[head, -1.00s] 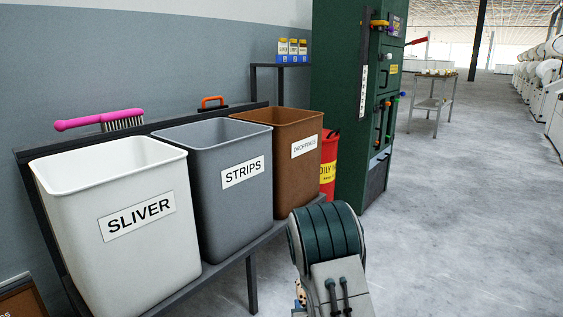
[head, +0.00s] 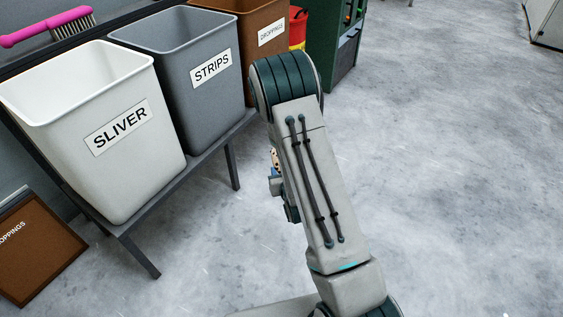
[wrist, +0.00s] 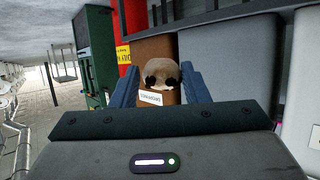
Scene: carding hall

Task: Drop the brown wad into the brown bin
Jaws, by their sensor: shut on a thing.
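The brown bin (head: 257,52) with a droppings label stands at the far end of a row of three, partly cut off by the top edge of the head view. It also shows in the wrist view (wrist: 148,48), beyond the wad, its label upside down. My gripper (wrist: 161,76) is shut on the brown wad (wrist: 161,68), a tan lump with dark spots between the two blue fingers. The wad overlaps the bin's front in the wrist view; they appear apart. In the head view my arm mostly hides my gripper.
A grey strips bin (head: 207,98) and a white sliver bin (head: 128,165) share the dark stand (head: 215,145). A red can (head: 298,28) and green cabinet (head: 343,55) stand past them. A brown panel (head: 40,255) is at lower left. The floor at right is clear.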

